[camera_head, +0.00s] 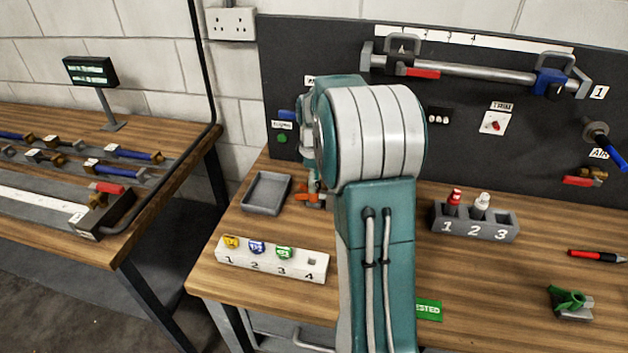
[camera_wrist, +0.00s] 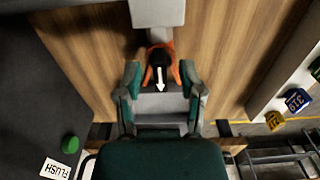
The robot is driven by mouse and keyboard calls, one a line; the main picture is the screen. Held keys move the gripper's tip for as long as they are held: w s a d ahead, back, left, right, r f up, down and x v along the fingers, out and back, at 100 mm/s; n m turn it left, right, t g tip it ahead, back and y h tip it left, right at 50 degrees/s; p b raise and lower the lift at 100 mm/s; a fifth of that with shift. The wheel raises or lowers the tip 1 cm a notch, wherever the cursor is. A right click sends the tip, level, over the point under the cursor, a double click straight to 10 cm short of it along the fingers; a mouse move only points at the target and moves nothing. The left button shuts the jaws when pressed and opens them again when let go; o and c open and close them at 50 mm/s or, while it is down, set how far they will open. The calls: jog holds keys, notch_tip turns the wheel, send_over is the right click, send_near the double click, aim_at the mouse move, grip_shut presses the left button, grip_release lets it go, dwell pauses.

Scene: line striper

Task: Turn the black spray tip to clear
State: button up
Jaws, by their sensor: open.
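The black spray tip (camera_wrist: 159,57) sits in an orange guard (camera_wrist: 172,71) in the wrist view, below a grey block. A white arrow at the tip points down in the picture. My gripper (camera_wrist: 160,73) is open, with one teal finger on each side of the guard. I cannot tell whether either finger touches it. In the head view, an orange part (camera_head: 311,198) shows low behind my arm, which hides the tip and most of my gripper there.
A white numbered rack (camera_head: 270,262) holds yellow, blue and green tips; slot 4 is empty. A grey tray (camera_head: 266,192) lies left of my arm. A green button (camera_wrist: 70,144) is beside a FLUSH label (camera_wrist: 57,170). A grey numbered holder (camera_head: 475,222) stands right.

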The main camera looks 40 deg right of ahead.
grip_shut()
jog(key=m, duration=0.8)
jog(key=shift+m, duration=0.6)
